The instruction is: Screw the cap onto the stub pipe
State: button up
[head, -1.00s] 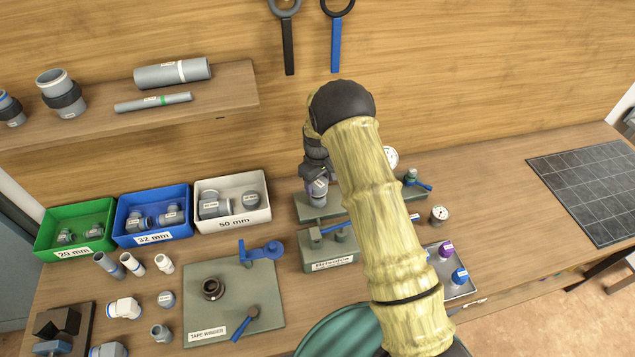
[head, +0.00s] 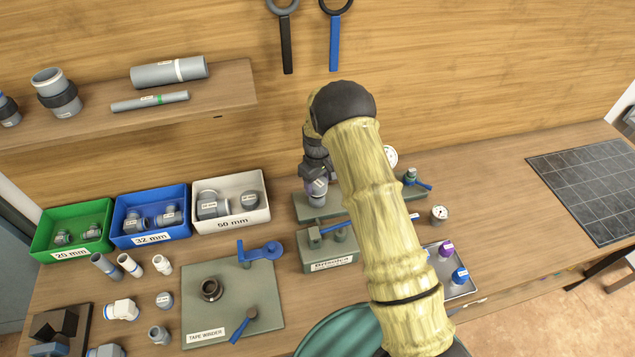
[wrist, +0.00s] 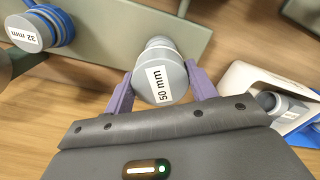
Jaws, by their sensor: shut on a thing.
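A grey cap (wrist: 160,84) labelled 50 mm sits between the purple fingers of my gripper (wrist: 161,79) in the wrist view. The gripper is shut on it, with one finger on each side. Behind the cap, a grey ringed part lies in line with it against the green manifold plate (wrist: 115,30); whether the threads are engaged cannot be told. In the head view my gripper (head: 317,187) is over the left part of the green manifold plate (head: 305,208), and my arm covers much of that area.
A grey end labelled 32 mm with blue rings (wrist: 28,35) is left of the cap. The white 50 mm bin (head: 232,226) stands left of the manifold. A green block with a blue lever (head: 328,255) is in front. A gauge (head: 439,213) stands to the right.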

jog(key=shift+f+b, duration=1.7)
jog(key=shift+f, duration=0.35)
dwell(1.5)
jog(key=shift+o, duration=1)
jog(key=shift+r, duration=0.1)
jog(key=shift+c, duration=1.4)
jog(key=m, duration=0.3)
jog(key=shift+m, duration=0.8)
jog(key=shift+m, duration=1.1)
jog(key=shift+w+m, duration=0.1)
jog(key=shift+m, duration=1.1)
jog(key=shift+r, duration=0.1)
